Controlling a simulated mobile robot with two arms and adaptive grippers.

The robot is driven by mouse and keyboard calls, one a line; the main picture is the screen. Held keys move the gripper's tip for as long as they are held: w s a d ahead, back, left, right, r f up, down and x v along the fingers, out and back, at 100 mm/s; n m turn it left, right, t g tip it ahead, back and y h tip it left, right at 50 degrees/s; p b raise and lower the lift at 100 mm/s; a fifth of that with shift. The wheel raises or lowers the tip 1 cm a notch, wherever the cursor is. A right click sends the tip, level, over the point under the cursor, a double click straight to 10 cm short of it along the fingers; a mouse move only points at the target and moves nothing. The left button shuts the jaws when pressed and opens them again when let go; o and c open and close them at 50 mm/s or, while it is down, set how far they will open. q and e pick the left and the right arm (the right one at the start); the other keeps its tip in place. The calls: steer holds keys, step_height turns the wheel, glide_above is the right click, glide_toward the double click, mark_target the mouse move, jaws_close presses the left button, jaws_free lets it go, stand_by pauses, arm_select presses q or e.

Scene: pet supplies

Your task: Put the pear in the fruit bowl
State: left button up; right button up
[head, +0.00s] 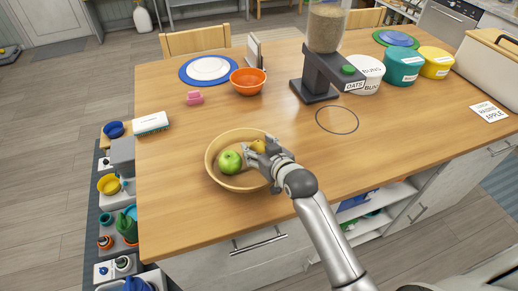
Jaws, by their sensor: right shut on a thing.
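The fruit bowl (211,152) is a wide, light wooden bowl near the front edge of the table. A green apple (230,162) lies inside it. My right gripper (256,156) reaches in from the lower right and is over the right part of the bowl. It is shut on a yellow thing, seemingly the pear (258,146), which is mostly hidden by the fingers. I cannot tell whether the pear touches the bowl. My left gripper is not in view.
An orange bowl (248,82), a blue plate (191,78), a pink item (194,98) and a cereal dispenser (318,80) stand farther back. A white-and-teal box (150,123) lies at the left edge. The wooden table (180,190) is clear around the fruit bowl.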

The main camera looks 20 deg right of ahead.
steer(key=shift+f, duration=0.25)
steer(key=shift+f, duration=0.15)
steer(key=o, duration=0.8)
steer(key=shift+r, duration=0.2)
steer(key=b+v, duration=0.1)
steer(key=v, duration=1.1)
steer(key=shift+f, duration=0.1)
steer(key=shift+s, duration=0.1)
